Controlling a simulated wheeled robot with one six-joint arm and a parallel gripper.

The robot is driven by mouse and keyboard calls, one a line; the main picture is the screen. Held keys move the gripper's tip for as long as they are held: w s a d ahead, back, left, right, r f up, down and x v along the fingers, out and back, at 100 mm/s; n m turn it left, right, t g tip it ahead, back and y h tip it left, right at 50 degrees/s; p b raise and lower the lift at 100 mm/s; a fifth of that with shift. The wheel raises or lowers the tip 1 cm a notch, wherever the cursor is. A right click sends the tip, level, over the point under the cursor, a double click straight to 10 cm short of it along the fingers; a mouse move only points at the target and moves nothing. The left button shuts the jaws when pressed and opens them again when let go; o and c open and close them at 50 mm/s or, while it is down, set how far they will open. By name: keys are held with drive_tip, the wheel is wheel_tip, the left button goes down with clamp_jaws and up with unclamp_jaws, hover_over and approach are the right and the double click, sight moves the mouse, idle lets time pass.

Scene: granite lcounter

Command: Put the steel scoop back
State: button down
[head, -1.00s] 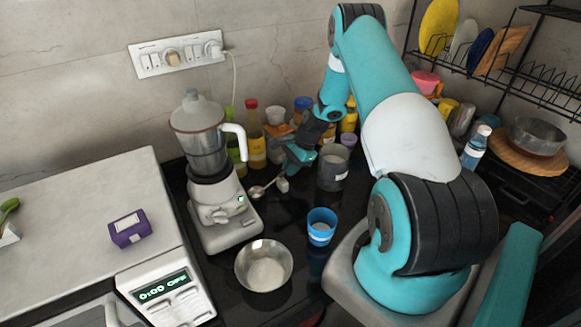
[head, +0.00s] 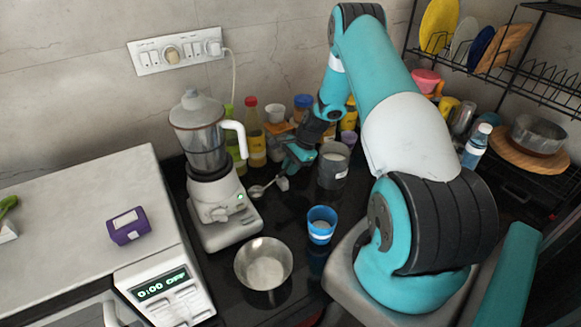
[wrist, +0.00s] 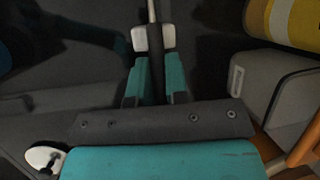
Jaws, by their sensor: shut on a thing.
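The steel scoop (head: 257,190) shows its small bowl just left of my gripper in the head view, close above the black counter beside the blender base. My gripper (head: 283,184) is shut on the scoop's handle. In the wrist view my gripper (wrist: 154,42) has its pale fingertips closed around the thin handle (wrist: 152,10), which runs up out of the frame. The scoop's bowl is outside the wrist view. I cannot tell whether the scoop touches the counter.
A grey canister (head: 333,165) stands right of my gripper. A blender (head: 205,150) stands left. A steel bowl (head: 264,264) and a blue cup (head: 321,224) are in front. Bottles (head: 254,135) line the wall behind. Dark counter between the bowl and gripper is clear.

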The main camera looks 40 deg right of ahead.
drive_tip(key=c, duration=1.1)
unclamp_jaws()
drive_tip(key=shift+o, duration=0.2)
drive_tip(key=b+v, duration=0.4)
drive_tip(key=v, duration=1.3)
drive_tip(key=shift+s+d+r, duration=0.1)
drive_tip(key=shift+r, duration=0.05)
